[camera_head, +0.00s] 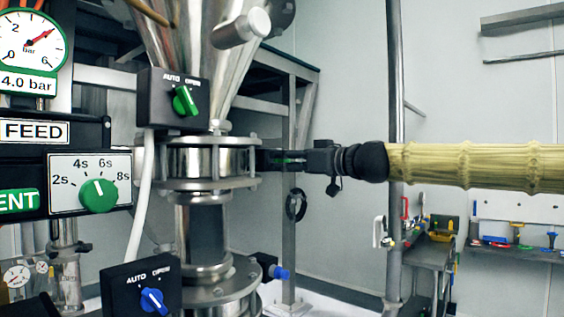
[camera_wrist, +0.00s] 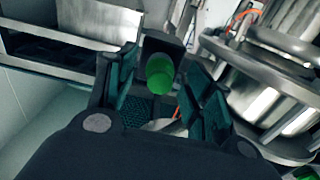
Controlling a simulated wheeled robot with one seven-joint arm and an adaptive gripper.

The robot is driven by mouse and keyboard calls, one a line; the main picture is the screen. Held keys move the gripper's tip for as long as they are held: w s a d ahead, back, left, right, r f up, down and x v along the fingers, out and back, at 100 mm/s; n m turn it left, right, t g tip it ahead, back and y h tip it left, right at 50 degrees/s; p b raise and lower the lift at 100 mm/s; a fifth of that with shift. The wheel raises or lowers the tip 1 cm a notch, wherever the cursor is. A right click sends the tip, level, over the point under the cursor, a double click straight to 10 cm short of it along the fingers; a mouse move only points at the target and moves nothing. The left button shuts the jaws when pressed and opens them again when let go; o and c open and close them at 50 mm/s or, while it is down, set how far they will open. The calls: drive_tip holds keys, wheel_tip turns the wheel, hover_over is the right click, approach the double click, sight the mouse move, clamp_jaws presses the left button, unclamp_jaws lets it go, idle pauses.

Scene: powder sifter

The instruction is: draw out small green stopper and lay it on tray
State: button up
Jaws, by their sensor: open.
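The small green stopper (camera_wrist: 160,74) sits in a dark block between my gripper's two fingers in the wrist view. My gripper (camera_head: 280,160) reaches in from the right, level with the upper metal valve (camera_head: 208,162) under the steel cone. In the wrist view its fingers (camera_wrist: 163,92) stand apart on either side of the stopper. Whether they touch it I cannot tell. I cannot make out the tray in either view.
A blue stopper (camera_head: 279,272) juts from the lower valve. The upper switch box (camera_head: 172,100), with a green knob, and the lower switch box (camera_head: 141,287), with a blue knob, stand left. A vertical steel post (camera_head: 395,90) rises behind my arm. A tool bench (camera_head: 432,255) stands back right.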

sight(288, 160)
idle(0.6)
clamp_jaws()
drive_tip(key=shift+s+d+f+b, duration=0.1)
drive_tip(key=shift+s+b, duration=0.05)
drive_tip(key=shift+b, duration=0.2)
drive_tip(key=shift+v, duration=0.75)
drive_tip(key=shift+d, duration=0.15)
drive_tip(key=shift+b+v, duration=0.5)
drive_tip(key=shift+v, duration=1.3)
drive_tip(key=shift+s+d, duration=0.1)
